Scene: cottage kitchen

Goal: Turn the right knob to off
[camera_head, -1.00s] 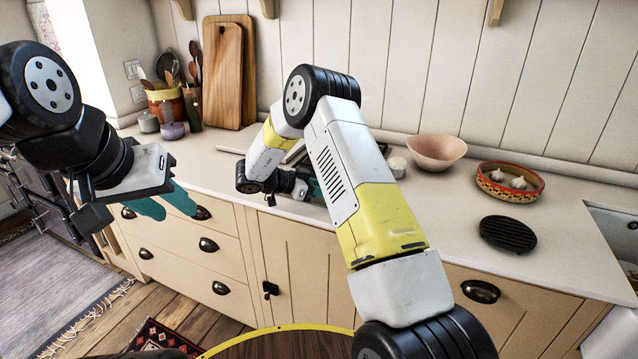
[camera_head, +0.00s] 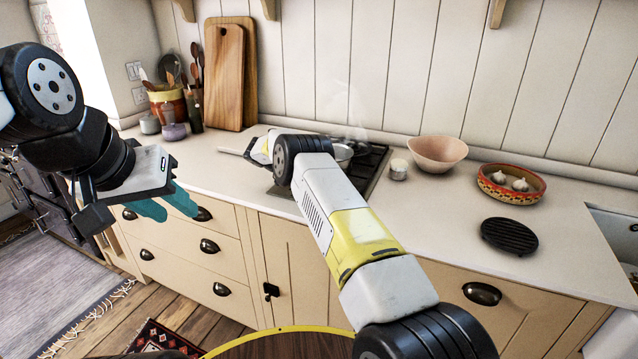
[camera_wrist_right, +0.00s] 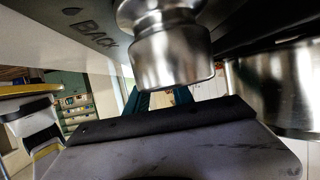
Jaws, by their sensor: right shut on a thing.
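A shiny metal knob (camera_wrist_right: 165,50) stands close in the right wrist view, beside the word BACK on a dark panel. My right gripper (camera_wrist_right: 160,100) shows there as teal fingers reaching behind this knob. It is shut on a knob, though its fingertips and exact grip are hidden. In the head view my right arm covers that gripper and the knobs. Part of the dark hob (camera_head: 376,165) shows beyond the arm, with a pan (camera_head: 342,153) and faint steam. My left gripper (camera_head: 166,204) is open and empty in front of the drawers at left.
Cutting boards (camera_head: 224,78) lean on the wall. The counter at left front is clear.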

